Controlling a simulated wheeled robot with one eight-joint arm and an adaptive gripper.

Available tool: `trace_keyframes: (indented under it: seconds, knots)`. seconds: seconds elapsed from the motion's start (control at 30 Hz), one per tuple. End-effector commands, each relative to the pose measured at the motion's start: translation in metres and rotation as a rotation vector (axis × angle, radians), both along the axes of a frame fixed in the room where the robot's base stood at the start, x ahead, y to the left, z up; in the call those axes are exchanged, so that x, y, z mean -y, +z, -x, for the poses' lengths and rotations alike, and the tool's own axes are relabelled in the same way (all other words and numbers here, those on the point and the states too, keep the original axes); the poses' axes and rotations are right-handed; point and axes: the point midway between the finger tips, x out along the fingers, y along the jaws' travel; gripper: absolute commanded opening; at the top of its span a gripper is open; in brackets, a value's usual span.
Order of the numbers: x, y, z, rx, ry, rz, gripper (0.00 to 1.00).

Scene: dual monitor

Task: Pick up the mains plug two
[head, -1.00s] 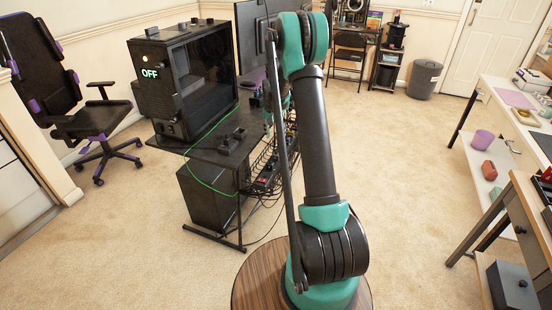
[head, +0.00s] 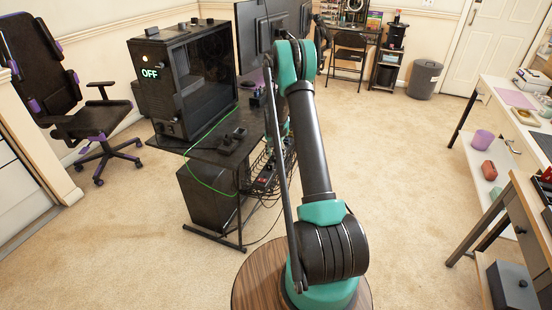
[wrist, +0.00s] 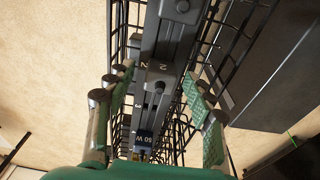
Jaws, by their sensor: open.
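In the wrist view a grey power strip (wrist: 170,40) runs lengthwise inside a black wire tray under the desk. A grey plug (wrist: 155,84) sits on it beside a printed "2"; I take it to be mains plug two. A dark block marked "60 W" (wrist: 143,143) is nearer the camera on the same line. My gripper (wrist: 157,80) is open, with one green-padded finger on each side of the strip and the plug between them. I cannot tell whether either finger touches the plug.
The wire tray (wrist: 232,45) has bars close to both fingers. In the head view, the black desk (head: 205,152) holds a PC case (head: 185,80) showing "OFF" and monitors. Cables hang below the desk. A green cable (head: 200,184) loops over its edge.

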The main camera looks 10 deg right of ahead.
Motion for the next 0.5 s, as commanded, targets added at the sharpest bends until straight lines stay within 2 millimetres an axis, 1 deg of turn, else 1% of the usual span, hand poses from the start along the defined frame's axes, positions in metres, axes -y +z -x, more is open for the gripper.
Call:
trace_keyframes:
  seconds: [0.2, 0.23, 0.5]
  knots:
    - [0.0002, -0.0024, 0.0, 0.0, 0.0, 0.0, 0.53]
    - [0.0002, -0.0023, 0.0001, 0.0, 0.0, 0.0, 0.52]
    - [0.0002, -0.0021, -0.0001, 0.0, 0.0, 0.0, 0.19]
